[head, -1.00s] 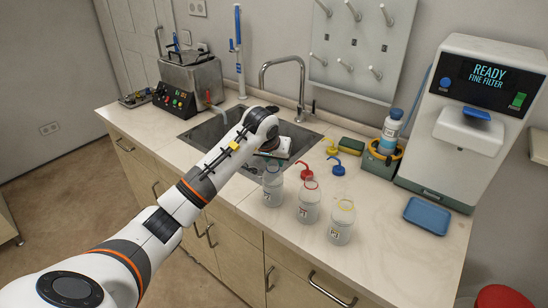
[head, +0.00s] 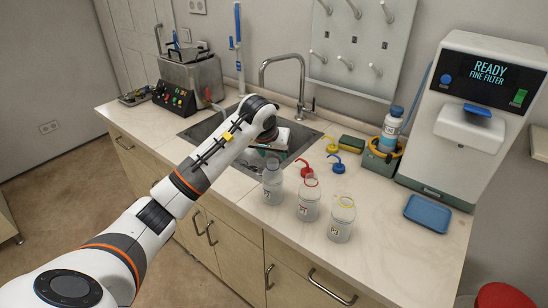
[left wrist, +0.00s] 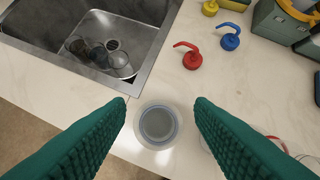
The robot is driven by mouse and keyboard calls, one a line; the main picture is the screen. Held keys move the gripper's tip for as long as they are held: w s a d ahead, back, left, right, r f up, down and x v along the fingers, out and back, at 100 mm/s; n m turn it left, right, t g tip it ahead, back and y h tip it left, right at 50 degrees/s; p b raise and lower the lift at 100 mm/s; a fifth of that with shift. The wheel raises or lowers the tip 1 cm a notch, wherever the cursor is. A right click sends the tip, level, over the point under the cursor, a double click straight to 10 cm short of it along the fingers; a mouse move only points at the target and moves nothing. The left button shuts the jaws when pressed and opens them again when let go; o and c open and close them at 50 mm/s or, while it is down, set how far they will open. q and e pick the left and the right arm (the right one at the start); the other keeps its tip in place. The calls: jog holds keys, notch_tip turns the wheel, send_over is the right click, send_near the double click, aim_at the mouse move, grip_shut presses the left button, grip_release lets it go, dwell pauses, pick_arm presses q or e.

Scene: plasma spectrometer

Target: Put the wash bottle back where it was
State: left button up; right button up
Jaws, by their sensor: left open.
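Three open, clear wash bottles stand upright in a row on the counter. The left one (head: 272,186) has a pale neck, the middle one (head: 309,203) a red neck ring, and the right one (head: 341,222) a yellow neck ring. My left gripper (left wrist: 161,104) is open, pointing down above the left bottle. In the left wrist view that bottle's round mouth (left wrist: 158,125) shows between the two green fingers, with a gap on both sides. In the head view the fingers are mostly hidden behind my wrist. My right gripper is out of view.
Red (head: 306,168) and blue (head: 338,166) spout caps lie behind the bottles, with a yellow one (head: 331,146) farther back. The sink (left wrist: 90,45) holds dark glassware. A blue-capped bottle (head: 391,128) stands in a green holder. A blue tray (head: 427,214) lies at right.

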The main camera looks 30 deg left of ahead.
pick_arm(q)
jog(key=b+v, duration=0.1)
jog(key=v, duration=0.8)
jog(key=shift+r, duration=0.15)
